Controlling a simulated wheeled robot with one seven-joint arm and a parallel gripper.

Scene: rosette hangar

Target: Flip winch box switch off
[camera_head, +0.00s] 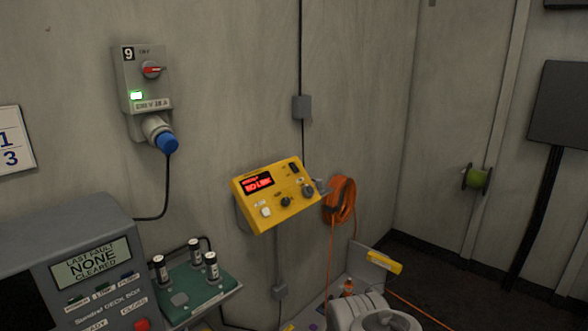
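A yellow control box (270,222), which I take to be the winch box, is mounted on the grey wall near the middle of the view. Its dark display (258,182) glows with red letters that seem to read NO LINK. A small black switch (294,168) sits at the box's upper right; its position is too small to tell. My gripper is not in view; a pale rounded part at the bottom edge looks like my arm, below and right of the box.
An orange cable coil (339,200) hangs just right of the yellow box. A grey wall box (146,85) with a red-marked rotary switch and lit green lamp is upper left. A grey console (72,250) and green tray (200,288) with cylinders stand lower left.

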